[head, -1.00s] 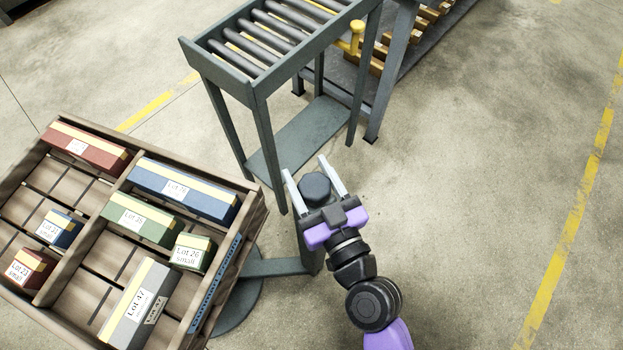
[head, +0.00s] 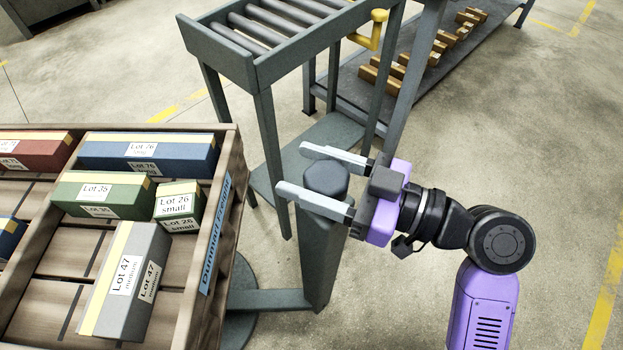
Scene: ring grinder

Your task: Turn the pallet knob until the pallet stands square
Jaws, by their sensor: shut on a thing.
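The pallet knob (head: 326,177) is a dark, blocky knob on top of a grey-green post (head: 318,262) right of the pallet. My gripper (head: 290,170) reaches in from the right, its two pale fingers shut on the knob, one on the far side and one on the near side. The pallet (head: 232,165) is a wooden tray with slats and raised walls at the left. Its far edge runs nearly level across the picture and its right wall leans toward the lower left. Its left part is outside the view.
Several labelled boxes lie on the pallet, including a grey Lot 47 box (head: 125,280) and a blue Lot 76 box (head: 147,153). A roller conveyor (head: 262,72) stands behind the post. A low rack (head: 355,97) with wooden blocks is beyond. Floor at the right is clear.

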